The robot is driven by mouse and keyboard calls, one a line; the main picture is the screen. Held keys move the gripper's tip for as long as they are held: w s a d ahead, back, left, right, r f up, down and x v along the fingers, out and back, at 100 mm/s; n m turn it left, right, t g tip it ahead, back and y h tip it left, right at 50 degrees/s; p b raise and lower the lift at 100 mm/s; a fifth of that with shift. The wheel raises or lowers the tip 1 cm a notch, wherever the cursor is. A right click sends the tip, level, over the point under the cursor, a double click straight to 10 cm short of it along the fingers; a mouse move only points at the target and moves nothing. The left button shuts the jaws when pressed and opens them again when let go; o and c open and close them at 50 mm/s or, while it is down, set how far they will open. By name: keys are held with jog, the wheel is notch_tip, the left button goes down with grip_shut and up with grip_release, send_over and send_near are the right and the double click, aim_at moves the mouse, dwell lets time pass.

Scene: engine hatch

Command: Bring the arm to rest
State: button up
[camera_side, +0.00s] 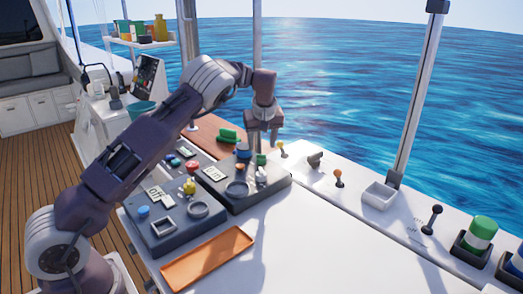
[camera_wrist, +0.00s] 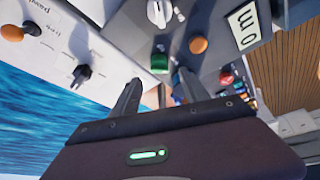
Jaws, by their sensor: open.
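My gripper (camera_side: 262,143) points down above the far edge of the right-hand dark control panel (camera_side: 272,190) in the side view. Its two fingers are apart and nothing is held between them. In the wrist view my gripper (camera_wrist: 158,90) also shows open, with a green button (camera_wrist: 160,62) beyond the gap. Whether a fingertip touches anything cannot be told. My arm reaches across from the lower left with its elbow bent.
A second panel (camera_side: 181,235) with a yellow knob (camera_side: 189,187) stands to the left. An orange tray (camera_side: 207,258) lies in front. An orange-topped lever (camera_side: 338,175), a white bin (camera_side: 378,195) and a black lever (camera_side: 432,218) line the right ledge.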

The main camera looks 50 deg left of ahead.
jog(key=shift+r, duration=0.1)
jog(key=s+d+r+m+t+h, duration=0.2)
jog(key=s+d+r+m+h, duration=0.2)
jog(key=s+d+r, duration=1.1)
jog(key=s+d+f+m, duration=0.1)
jog(key=s+d+m, duration=0.2)
jog(key=s, duration=1)
jog(key=s+d+f+m+t, duration=0.1)
jog(key=s+d+m, duration=0.3)
jog(key=s, duration=0.9)
jog(key=shift+s+d+m, duration=0.25)
jog(key=shift+s+m, duration=0.15)
jog(key=shift+m, duration=0.3)
